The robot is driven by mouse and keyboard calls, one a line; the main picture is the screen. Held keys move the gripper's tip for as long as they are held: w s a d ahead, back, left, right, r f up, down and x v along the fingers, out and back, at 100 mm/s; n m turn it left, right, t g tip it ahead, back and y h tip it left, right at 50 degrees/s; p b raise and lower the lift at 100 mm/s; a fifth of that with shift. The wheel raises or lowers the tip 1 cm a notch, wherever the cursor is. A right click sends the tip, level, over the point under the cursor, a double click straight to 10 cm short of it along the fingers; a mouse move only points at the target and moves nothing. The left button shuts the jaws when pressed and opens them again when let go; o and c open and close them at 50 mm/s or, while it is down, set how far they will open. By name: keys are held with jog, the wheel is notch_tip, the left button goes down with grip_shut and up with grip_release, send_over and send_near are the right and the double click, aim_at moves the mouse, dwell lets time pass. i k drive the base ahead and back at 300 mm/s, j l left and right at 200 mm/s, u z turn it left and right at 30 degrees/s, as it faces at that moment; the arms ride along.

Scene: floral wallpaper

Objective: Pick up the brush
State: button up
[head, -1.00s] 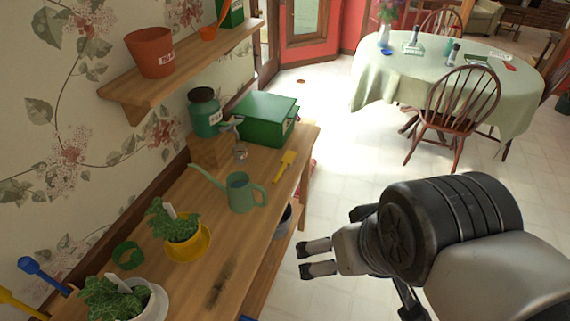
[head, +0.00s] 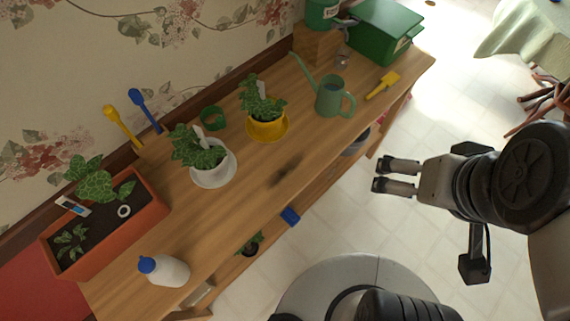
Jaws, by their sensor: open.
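A small yellow hand tool (head: 382,84) that looks like a brush lies flat on the wooden bench (head: 330,150), near its right front edge. It is beside the green watering can (head: 332,98) and in front of the green box. My gripper (head: 380,175) is open and empty, its two fingers apart and pointing left. It hangs over the floor in front of the bench, apart from the yellow tool. A small blue object (head: 290,216) shows at the bench's front edge; I cannot tell what it is.
Potted plants in a yellow pot (head: 266,130) and a white pot (head: 214,170) stand on the bench. A terracotta planter (head: 105,235) and a white bottle with blue cap (head: 163,270) are at the left end. A green box (head: 382,35) stands at the far right end.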

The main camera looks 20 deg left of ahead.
aim_at(388, 81)
jog(key=i+l+u, duration=0.4)
jog(key=i+l, duration=0.15)
jog(key=i, duration=0.15)
jog(key=i+l+u, duration=0.4)
jog(key=i+l, duration=0.2)
jog(key=l, duration=0.1)
